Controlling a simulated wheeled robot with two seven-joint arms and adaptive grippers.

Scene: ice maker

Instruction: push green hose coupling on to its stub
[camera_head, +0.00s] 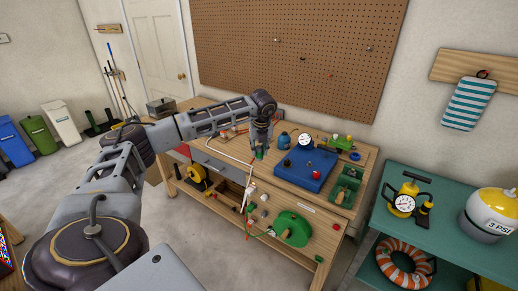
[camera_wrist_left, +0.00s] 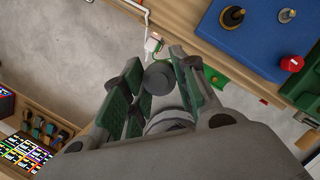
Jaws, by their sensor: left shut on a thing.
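My left gripper (camera_head: 259,154) points down over the workbench, left of the blue unit. In the left wrist view its green fingers (camera_wrist_left: 158,92) are closed around a dark round piece (camera_wrist_left: 158,75). Green shows at the fingertips in the head view, but I cannot tell whether the held piece is the green coupling. The blue unit (camera_head: 292,179) carries short upright fittings, also seen in the left wrist view as a dark fitting (camera_wrist_left: 232,16) and a grey fitting (camera_wrist_left: 287,15). Which one is the green coupling's stub is unclear. My right gripper is not in view.
The unit has a red knob (camera_head: 316,175) and a gauge (camera_head: 305,140). A green reel (camera_head: 291,229) is on the bench front. A green tray (camera_head: 346,186) is at the right. A teal shelf (camera_head: 450,240) stands beyond.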

